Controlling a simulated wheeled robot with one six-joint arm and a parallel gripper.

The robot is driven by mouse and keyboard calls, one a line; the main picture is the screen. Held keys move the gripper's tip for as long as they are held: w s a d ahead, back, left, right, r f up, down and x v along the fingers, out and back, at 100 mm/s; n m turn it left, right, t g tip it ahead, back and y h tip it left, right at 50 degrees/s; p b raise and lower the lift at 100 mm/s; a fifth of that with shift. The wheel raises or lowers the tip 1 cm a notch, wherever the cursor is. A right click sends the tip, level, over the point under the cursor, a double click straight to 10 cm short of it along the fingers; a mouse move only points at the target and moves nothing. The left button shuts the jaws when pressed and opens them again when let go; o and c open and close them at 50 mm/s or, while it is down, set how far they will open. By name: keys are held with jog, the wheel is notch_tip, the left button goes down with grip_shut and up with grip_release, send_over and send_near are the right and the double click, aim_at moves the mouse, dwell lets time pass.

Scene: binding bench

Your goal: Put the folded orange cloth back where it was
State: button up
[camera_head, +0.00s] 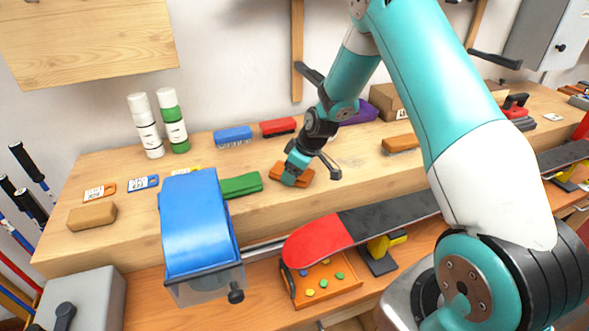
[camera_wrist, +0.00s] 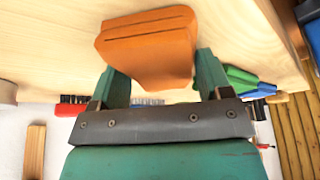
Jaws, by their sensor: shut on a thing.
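The folded orange cloth (camera_head: 305,180) is at the front middle of the wooden shelf in the head view, at the end of my arm. My gripper (camera_head: 296,166) comes down on it from above and partly hides it. In the wrist view the orange cloth (camera_wrist: 150,45) shows its layered folds between the two green fingers of my gripper (camera_wrist: 162,70), which is shut on it. I cannot tell whether the cloth touches the shelf or hangs just above it.
A folded green cloth (camera_head: 241,185) lies close to the left. A blue brush (camera_head: 233,135) and a red brush (camera_head: 278,127) stand behind, and a purple cloth (camera_head: 361,112) lies back right. A blue belt machine (camera_head: 200,225) and a skateboard (camera_head: 320,238) are in front.

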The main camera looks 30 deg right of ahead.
jog(key=shift+f, duration=0.2)
jog(key=o, duration=0.9)
jog(key=shift+r, duration=0.1)
jog(key=shift+r, duration=0.1)
jog(key=b+v, duration=0.3)
jog(key=v, duration=0.8)
jog(key=s+a+r+g+y, duration=0.1)
jog(key=s+a+r, duration=0.4)
jog(key=s+a, duration=0.45)
jog(key=s+a+r+g+y, duration=0.1)
jog(key=s+a+r, duration=0.5)
jog(key=s+a, duration=0.3)
jog(key=s+a+g, duration=0.1)
jog(key=s+a, duration=0.2)
jog(key=s, duration=0.7)
jog(key=shift+a+r+g, duration=0.25)
jog(key=shift+g, duration=0.15)
